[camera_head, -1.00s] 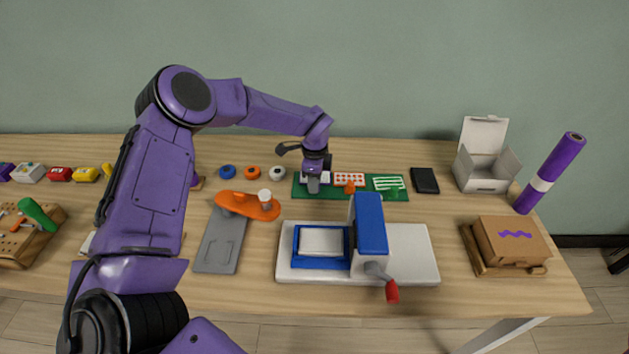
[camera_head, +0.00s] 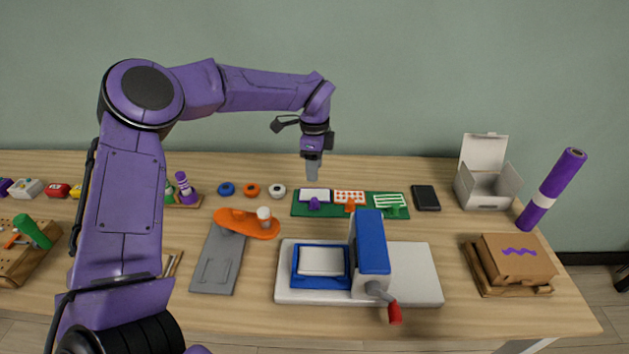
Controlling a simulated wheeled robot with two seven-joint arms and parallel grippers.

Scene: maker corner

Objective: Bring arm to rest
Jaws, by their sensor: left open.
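My left arm comes in from the left and reaches across the back of the table. My left gripper (camera_head: 312,172) points down and is open, with nothing seen in it. It hangs in the air just above the back edge of the green mat (camera_head: 330,211). On the mat lie a white-and-purple card, a red-dotted card (camera_head: 349,196) and a green-striped card (camera_head: 390,201), with small purple, orange and green pieces in front of them. The gripper looks apart from all of these. My right gripper is out of view.
A white base with a blue press (camera_head: 370,250) and red handle stands front centre. An orange skateboard-shaped piece (camera_head: 247,224) lies over a grey plate (camera_head: 216,266). On the right are an open white box (camera_head: 487,190), a brown box (camera_head: 515,262) and a purple roll (camera_head: 552,189). A pegboard is far left.

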